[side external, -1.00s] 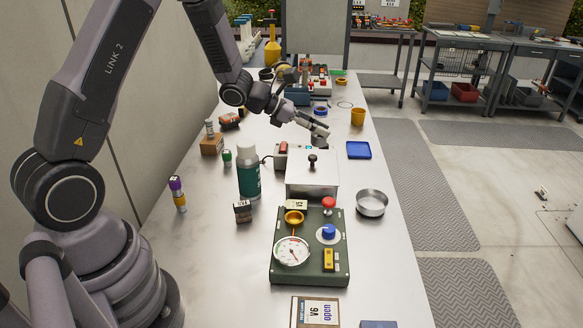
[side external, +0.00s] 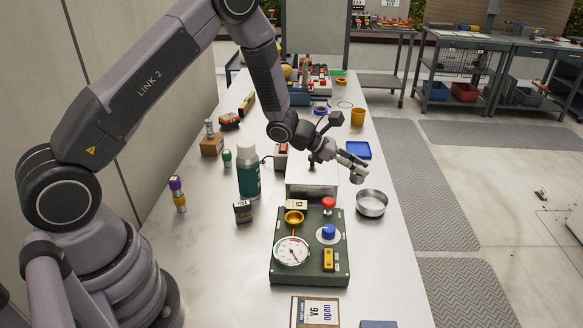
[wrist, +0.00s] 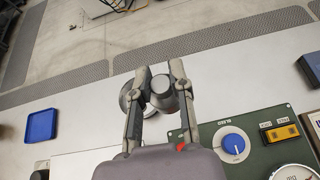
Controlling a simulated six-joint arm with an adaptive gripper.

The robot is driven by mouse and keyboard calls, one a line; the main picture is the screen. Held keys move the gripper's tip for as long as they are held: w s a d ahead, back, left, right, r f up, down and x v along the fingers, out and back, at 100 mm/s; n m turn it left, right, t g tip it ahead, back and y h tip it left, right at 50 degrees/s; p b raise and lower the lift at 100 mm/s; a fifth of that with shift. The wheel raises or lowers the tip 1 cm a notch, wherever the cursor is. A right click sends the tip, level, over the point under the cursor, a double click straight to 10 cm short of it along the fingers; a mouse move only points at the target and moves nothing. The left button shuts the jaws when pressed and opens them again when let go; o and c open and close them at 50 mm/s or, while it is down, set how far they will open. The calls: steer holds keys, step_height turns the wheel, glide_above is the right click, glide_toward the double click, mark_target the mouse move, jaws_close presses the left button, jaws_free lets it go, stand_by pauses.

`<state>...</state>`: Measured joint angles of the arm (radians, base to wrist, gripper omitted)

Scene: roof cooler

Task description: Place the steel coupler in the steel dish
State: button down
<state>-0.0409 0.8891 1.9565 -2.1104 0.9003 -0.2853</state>
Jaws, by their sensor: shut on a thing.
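My gripper (side external: 355,166) is shut on the steel coupler (side external: 357,177), a short grey cylinder, and holds it above the table. The steel dish (side external: 372,205) is a round, shallow metal bowl on the table, just below and slightly right of the coupler in the side view. In the wrist view the coupler (wrist: 162,94) sits between the two fingers (wrist: 160,74). The dish (wrist: 126,93) shows partly behind the left finger and the coupler, which hide much of it. The coupler is apart from the dish.
A green panel (side external: 283,273) with a gauge, red button and blue knob lies in front of the dish. A white box with a black knob (side external: 299,189) stands left of the dish. A blue tray (side external: 365,150) lies behind. The table right of the dish is clear.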

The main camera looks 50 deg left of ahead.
steer(key=shift+w+d+f, duration=0.25)
steer(key=shift+w+f, duration=1)
steer(key=shift+f, duration=0.45)
steer(key=shift+w+d+f, duration=0.3)
steer(key=shift+w+f, duration=0.95)
steer(key=shift+f, duration=0.4)
steer(key=shift+w+d+f, duration=0.25)
steer(key=shift+w+f, duration=1)
steer(key=shift+f, duration=0.45)
steer(key=shift+f, duration=0.2)
